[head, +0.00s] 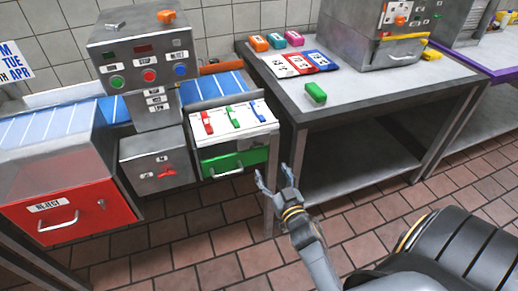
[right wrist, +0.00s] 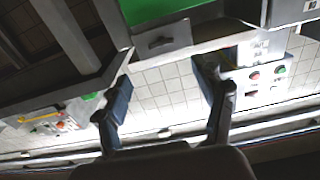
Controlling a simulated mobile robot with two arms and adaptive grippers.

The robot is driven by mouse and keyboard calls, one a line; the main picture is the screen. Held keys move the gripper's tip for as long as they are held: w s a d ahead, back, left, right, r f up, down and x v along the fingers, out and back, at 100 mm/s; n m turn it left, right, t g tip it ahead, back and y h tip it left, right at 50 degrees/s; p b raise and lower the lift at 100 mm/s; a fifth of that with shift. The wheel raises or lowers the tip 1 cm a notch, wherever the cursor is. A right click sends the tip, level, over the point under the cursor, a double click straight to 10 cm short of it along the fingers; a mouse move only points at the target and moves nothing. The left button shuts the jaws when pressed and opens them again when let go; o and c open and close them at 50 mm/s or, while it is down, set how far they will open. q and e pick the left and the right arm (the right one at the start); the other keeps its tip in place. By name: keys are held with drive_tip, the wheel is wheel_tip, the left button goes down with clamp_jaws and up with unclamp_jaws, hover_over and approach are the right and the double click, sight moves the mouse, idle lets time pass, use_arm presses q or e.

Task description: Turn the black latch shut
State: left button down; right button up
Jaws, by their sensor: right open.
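On the front of the red REJECT bin (head: 75,215), in the head view, a small dark fitting (head: 102,204) sits right of the pale handle; it may be the black latch, but it is too small to tell how it is turned. My right gripper (head: 274,175) is open and empty, in front of the machine and right of the green drawer (head: 240,160), far from the red bin. In the right wrist view its two fingers (right wrist: 163,85) stand wide apart with nothing between them. My left gripper is out of view.
A grey box with a red switch (head: 168,173) stands between the red bin and green drawer. Red, green and blue levers (head: 234,117) sit on a white panel above the drawer. A steel table (head: 345,100) stands right. Tiled floor is clear ahead.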

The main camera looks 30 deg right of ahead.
sight(257, 147)
drive_tip(key=x, duration=1.1)
drive_tip(key=shift+w+a, duration=0.1)
drive_tip(key=shift+w, duration=0.2)
drive_tip(key=shift+c, duration=0.4)
drive_tip(key=c, duration=1.1)
